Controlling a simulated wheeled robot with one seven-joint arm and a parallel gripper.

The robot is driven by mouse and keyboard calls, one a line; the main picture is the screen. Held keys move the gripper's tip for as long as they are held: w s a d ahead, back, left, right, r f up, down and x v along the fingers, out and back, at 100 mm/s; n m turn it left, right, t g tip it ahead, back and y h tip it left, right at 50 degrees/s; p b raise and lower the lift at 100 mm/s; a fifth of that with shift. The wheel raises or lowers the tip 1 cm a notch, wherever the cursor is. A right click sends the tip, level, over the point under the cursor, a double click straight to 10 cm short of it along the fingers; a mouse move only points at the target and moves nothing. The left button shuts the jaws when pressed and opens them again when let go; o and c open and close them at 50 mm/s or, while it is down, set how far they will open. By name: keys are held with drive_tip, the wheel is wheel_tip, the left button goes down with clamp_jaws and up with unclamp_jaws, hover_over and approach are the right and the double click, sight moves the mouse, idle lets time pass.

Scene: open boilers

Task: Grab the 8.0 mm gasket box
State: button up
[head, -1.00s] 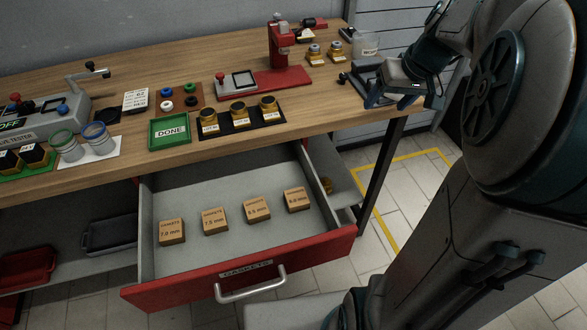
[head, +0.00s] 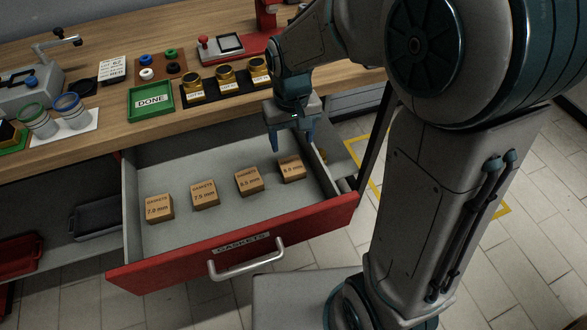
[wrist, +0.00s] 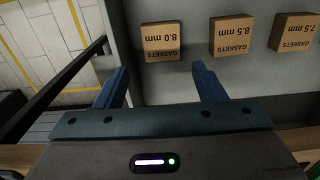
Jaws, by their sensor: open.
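The 8.0 mm gasket box (head: 292,169) is a small tan cardboard block. It stands at the right end of a row of similar boxes in the open drawer (head: 240,242). In the wrist view the 8.0 mm box (wrist: 161,42) shows upside down, ahead of the fingertips and between their lines. My gripper (head: 291,146) is open and empty. It hangs above the back right part of the drawer, just behind the 8.0 mm box in the head view. Its two blue fingers (wrist: 160,82) stand apart and do not touch the box.
The 8.5 mm box (head: 249,181), 7.5 mm box (head: 205,194) and 7.0 mm box (head: 159,208) stand to the left, with gaps. The drawer's right wall (head: 322,166) is close to the 8.0 mm box. The worktop with a green DONE tray (head: 151,101) lies behind.

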hover_over(292, 166)
drive_tip(key=f, duration=0.4)
drive_tip(key=shift+w+d+f, duration=0.1)
drive_tip(key=shift+w, duration=0.2)
drive_tip(key=f, duration=0.2)
drive_tip(key=f+b, duration=0.1)
drive_tip(key=f, duration=0.2)
drive_tip(key=shift+s+f, duration=0.2)
drive_tip(key=shift+f, duration=0.1)
drive_tip(key=c, duration=0.8)
